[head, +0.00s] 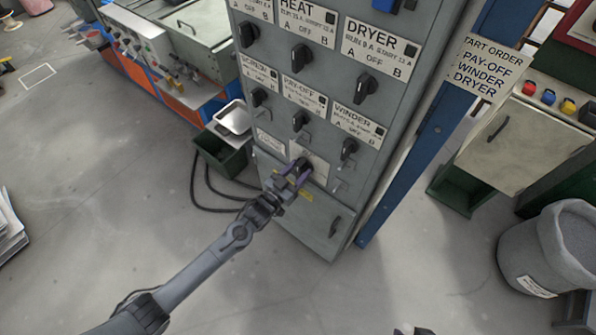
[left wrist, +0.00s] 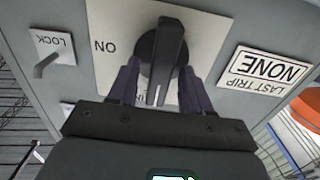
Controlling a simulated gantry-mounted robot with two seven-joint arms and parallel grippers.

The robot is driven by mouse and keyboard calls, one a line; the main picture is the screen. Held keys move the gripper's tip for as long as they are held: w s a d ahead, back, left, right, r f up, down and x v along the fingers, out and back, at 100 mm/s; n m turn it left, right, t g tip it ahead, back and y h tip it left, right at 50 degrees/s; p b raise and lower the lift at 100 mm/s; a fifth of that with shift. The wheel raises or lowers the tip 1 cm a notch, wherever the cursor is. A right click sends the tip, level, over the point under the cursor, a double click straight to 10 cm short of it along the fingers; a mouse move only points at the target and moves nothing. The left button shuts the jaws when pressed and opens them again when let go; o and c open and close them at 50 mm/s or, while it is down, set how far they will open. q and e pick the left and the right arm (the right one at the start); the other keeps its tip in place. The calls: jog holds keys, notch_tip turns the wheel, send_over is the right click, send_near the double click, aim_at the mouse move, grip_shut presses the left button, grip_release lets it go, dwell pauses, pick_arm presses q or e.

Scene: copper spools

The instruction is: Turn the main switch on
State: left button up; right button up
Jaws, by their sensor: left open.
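The main switch is a black rotary knob (left wrist: 163,52) on a pale plate (left wrist: 112,25) low on the grey cabinet. An upside-down ON mark (left wrist: 105,46) shows left of the knob in the left wrist view. The knob's grip bar stands upright in that view, with a white line on its lower part. My left gripper (left wrist: 155,88) is open, with one finger on each side of the bar; I cannot tell whether they touch it. In the head view the left gripper (head: 291,176) covers much of the switch. Lettering below the knob is mostly hidden.
Rows of black selector knobs (head: 301,57) sit above on the cabinet (head: 270,60). A LOCK plate (left wrist: 55,46) and a LAST TRIP NONE sign (left wrist: 265,72) flank the switch. A blue post (head: 425,130) stands to the right, a grey bin (head: 545,250) beyond it. Small dark parts show at the bottom edge.

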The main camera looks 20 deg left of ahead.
pick_arm(q)
jog(key=shift+w, duration=0.1)
grip_shut()
jog(key=shift+d+m, duration=0.1)
jog(key=shift+m, duration=0.3)
jog(key=m, duration=0.2)
jog(key=shift+d+m, duration=0.1)
jog(key=shift+m, duration=0.3)
jog(key=m, duration=0.5)
jog(key=shift+d+f+p, duration=0.1)
jog(key=shift+d+p, duration=0.05)
jog(key=shift+p, duration=0.2)
jog(key=m, duration=0.5)
jog(key=shift+d+f, duration=0.1)
jog(key=shift+f, duration=0.05)
jog(key=shift+f+m, duration=0.2)
jog(key=shift+m, duration=2)
